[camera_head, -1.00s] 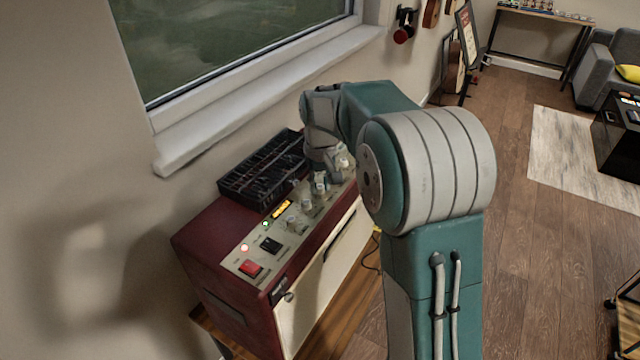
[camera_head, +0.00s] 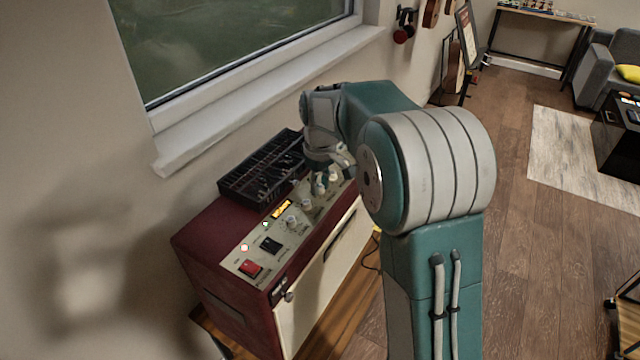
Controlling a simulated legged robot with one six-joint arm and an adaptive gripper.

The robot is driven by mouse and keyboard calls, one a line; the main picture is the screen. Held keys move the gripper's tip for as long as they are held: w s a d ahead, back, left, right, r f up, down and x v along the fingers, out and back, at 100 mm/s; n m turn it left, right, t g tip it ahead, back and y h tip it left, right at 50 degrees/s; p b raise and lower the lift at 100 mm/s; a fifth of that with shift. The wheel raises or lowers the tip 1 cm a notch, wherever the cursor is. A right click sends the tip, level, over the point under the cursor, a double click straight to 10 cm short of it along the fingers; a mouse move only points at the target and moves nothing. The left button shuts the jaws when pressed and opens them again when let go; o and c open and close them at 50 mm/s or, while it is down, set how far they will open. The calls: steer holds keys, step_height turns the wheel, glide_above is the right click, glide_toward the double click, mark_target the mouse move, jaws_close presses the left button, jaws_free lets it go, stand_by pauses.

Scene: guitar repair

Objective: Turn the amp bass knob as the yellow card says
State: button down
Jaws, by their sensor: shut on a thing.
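The dark red amp (camera_head: 215,255) stands below the window with a cream control panel (camera_head: 284,243) on top. Pale knobs run along the panel, including a near knob (camera_head: 292,222) and another knob (camera_head: 307,204) beyond it. A small yellow card (camera_head: 281,210) lies at the panel's back edge; its writing is too small to read. My gripper (camera_head: 326,178) points down at the far knobs and is shut on one of them. My arm hides the panel's far end, and I cannot read which knob is held.
A black tray (camera_head: 240,190) with slots and small items sits on the amp's back, close to my gripper. A red switch (camera_head: 251,268) and a black switch (camera_head: 270,245) are at the near end. The window sill (camera_head: 260,95) juts out behind.

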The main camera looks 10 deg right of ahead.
steer(key=shift+w, duration=0.1)
steer(key=c, duration=0.5)
jaws_free()
steer(key=shift+a, duration=0.1)
steer(key=shift+r, duration=0.1)
step_height(320, 180, up, 12)
steer(key=shift+f, duration=0.2)
